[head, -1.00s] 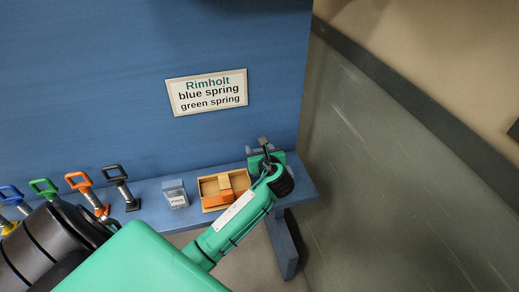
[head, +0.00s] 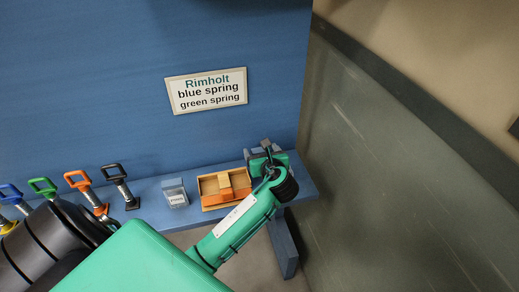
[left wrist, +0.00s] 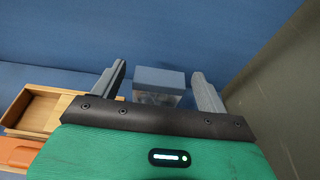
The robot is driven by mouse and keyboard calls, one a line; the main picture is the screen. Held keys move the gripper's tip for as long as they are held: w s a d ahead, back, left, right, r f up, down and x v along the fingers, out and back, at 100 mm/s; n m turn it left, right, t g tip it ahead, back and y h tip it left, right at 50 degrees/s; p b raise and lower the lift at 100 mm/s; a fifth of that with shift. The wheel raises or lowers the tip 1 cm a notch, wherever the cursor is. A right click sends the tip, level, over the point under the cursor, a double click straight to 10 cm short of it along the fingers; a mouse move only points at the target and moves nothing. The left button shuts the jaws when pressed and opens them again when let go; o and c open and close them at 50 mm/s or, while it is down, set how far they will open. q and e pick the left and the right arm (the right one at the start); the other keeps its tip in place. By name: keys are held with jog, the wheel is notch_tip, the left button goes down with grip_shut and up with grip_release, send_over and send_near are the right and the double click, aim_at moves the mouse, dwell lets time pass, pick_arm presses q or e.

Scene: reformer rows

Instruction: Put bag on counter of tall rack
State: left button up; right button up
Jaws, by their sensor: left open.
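My left gripper (head: 266,152) is open above the right end of a blue counter (head: 150,189). In the left wrist view its two grey fingers (left wrist: 159,76) stand apart, and a small box with a grey-blue top and a mottled, clear-looking front (left wrist: 158,79) shows between them. I cannot tell whether the fingers touch it. In the head view the gripper mostly hides that spot. I cannot make out a bag in either view. My right gripper is not in view.
A wooden tray with an orange part (head: 224,184) lies left of my gripper. A small lidded grey box (head: 174,192) and several coloured handles (head: 78,182) stand farther left. A sign (head: 207,91) hangs on the blue panel. A grey-green wall (head: 390,180) rises at right.

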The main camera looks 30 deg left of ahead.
pick_arm(q)
jog(key=v, duration=0.9)
jog(key=shift+b, duration=0.3)
jog(key=shift+s, duration=0.1)
